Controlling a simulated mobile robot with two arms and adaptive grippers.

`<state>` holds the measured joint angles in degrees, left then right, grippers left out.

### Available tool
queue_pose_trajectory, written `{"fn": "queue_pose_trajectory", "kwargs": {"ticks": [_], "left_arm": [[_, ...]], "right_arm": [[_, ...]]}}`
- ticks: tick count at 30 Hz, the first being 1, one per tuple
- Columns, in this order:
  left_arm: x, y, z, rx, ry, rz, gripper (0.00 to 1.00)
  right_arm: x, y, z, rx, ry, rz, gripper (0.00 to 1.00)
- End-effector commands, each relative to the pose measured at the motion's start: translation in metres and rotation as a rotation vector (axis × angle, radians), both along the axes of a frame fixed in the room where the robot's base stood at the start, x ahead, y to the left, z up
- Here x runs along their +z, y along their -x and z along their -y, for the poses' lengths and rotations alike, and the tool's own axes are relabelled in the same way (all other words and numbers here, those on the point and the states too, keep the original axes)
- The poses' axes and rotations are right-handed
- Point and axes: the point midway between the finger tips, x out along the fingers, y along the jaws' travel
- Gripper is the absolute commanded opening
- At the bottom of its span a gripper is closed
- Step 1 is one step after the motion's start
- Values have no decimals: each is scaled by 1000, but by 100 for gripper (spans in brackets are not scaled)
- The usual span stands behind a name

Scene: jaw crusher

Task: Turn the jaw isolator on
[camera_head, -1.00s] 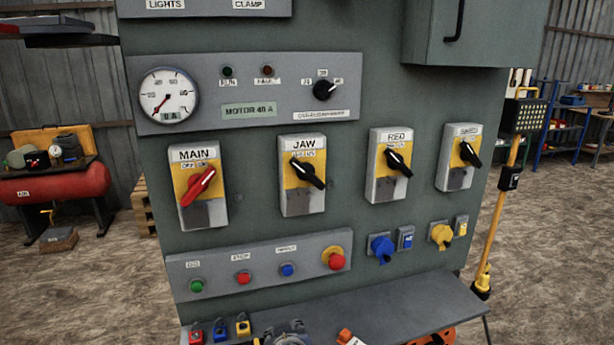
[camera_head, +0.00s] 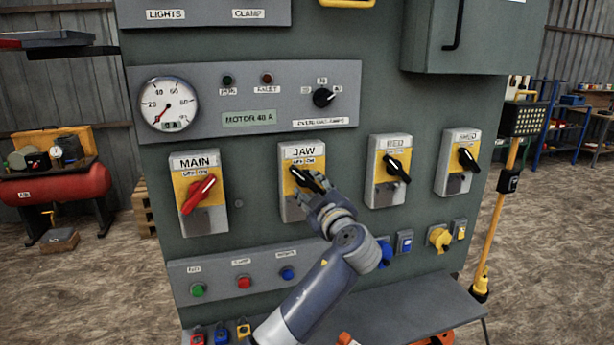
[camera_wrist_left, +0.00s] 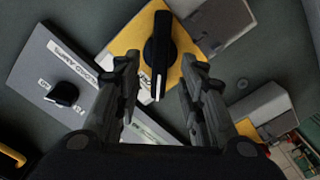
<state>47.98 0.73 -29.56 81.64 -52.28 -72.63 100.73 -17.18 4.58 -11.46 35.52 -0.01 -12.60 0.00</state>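The jaw isolator (camera_head: 291,207) is a grey box with a yellow plate and the label JAW, on the green-grey panel. Its black handle (camera_head: 303,178) slants from upper left to lower right. My left gripper (camera_head: 318,200) is in front of the handle's lower end and hides part of the box. In the left wrist view, the gripper (camera_wrist_left: 160,62) is open, with one finger on each side of the black handle (camera_wrist_left: 157,45). Gaps show between the fingers and the handle. My right gripper is not in view.
The MAIN isolator (camera_head: 207,220) with a red handle is to the left. Below are a push-button strip (camera_head: 220,268) and a shelf (camera_head: 420,305). My left arm hides part of both.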

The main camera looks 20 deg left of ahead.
Motion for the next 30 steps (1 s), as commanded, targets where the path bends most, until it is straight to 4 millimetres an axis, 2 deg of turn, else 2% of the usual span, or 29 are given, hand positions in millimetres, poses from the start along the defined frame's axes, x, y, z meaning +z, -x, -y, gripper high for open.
{"fn": "queue_pose_trajectory", "kwargs": {"ticks": [3,9,21,22,26,30], "left_arm": [[4,-18,-13,2,-3,-3,37],[1,-35,-24,1,-1,-2,37],[-1,-41,-27,-1,1,-1,37],[-1,-41,-27,-1,1,-1,32],[-1,-41,-27,-1,1,-1,3],[-1,-41,-27,-1,1,-2,0]], "right_arm": [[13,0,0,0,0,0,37],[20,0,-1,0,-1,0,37],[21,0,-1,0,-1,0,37],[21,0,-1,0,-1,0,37],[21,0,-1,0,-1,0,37],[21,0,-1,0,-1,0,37]]}}
